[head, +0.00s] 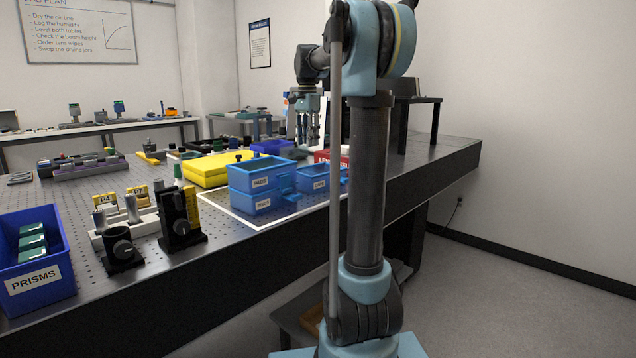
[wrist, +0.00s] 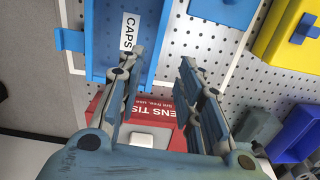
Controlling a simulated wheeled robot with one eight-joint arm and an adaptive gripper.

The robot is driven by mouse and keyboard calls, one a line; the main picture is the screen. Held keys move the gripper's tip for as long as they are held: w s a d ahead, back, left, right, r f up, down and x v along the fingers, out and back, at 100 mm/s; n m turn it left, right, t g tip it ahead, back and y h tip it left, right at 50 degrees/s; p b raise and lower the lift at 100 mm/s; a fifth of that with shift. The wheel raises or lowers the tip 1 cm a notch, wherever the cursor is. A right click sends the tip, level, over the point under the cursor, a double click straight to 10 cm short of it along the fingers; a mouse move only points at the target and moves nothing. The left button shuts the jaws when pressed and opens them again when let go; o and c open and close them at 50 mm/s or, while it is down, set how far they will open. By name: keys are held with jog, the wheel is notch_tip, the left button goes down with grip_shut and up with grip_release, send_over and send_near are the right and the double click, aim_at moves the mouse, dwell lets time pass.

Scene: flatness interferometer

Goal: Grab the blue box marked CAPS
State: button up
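The blue box marked CAPS (head: 318,182) sits on the table inside a white outlined area, right of the stacked blue boxes. In the wrist view the CAPS box (wrist: 90,45) fills the upper left, its white label turned sideways. My gripper (head: 305,138) is above and behind the box in the head view, pointing down. In the wrist view my gripper (wrist: 161,57) has its two fingers spread with a clear gap, and the tips overlap the box's lower part. Nothing is between the fingers. I cannot tell the height left between tips and box.
A red lens tissue box (wrist: 150,125) lies close beside the CAPS box, beneath the fingers. Stacked blue boxes (head: 248,192), the upper marked PADS, stand to the left. A yellow case (head: 205,170) is farther left. A blue PRISMS bin (head: 35,280) stands at the near left.

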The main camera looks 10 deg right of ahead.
aim_at(309, 167)
notch_tip(309, 167, down, 11)
jog(key=shift+s+d, duration=0.1)
jog(key=shift+s, duration=0.05)
dwell(0.5)
jog(key=shift+c, duration=0.3)
grip_shut()
